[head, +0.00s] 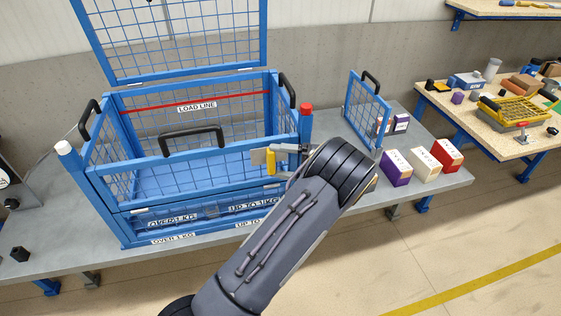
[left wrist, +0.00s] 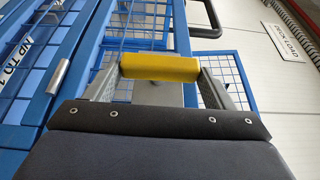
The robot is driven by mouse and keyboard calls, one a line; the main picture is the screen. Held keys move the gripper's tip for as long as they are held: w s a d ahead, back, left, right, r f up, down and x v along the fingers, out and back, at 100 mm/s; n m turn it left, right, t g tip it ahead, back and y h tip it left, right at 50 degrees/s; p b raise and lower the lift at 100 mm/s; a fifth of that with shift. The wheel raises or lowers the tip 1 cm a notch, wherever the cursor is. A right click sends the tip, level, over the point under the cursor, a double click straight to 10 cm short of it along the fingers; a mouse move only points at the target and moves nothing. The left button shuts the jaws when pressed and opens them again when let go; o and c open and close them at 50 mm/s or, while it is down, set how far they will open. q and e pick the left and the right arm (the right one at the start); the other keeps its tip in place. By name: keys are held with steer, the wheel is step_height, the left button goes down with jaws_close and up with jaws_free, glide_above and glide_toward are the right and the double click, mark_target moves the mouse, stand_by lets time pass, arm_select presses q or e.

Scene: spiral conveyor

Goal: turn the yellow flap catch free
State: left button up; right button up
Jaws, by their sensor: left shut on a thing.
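The yellow flap catch (head: 270,161) is on the front right corner of the blue mesh cage (head: 120,170), below the red-capped post. In the left wrist view the catch (left wrist: 160,67) is a yellow bar lying across between my two grey fingers. My left gripper (head: 276,156) is shut on it. My dark forearm and wrist come up from the bottom and hide part of the cage's right front corner. How far the catch is turned cannot be told. My right gripper does not show.
The cage's mesh lid (head: 170,40) stands open at the back. A small mesh panel (head: 367,110) with a black handle stands to the right. Purple, white and red boxes (head: 424,165) sit on the grey bench (head: 330,200). A second table (head: 510,140) holds loose items.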

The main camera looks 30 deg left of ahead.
arm_select(q)
steer(key=o, duration=1)
steer(key=b+v, duration=0.1)
steer(key=v, duration=0.7)
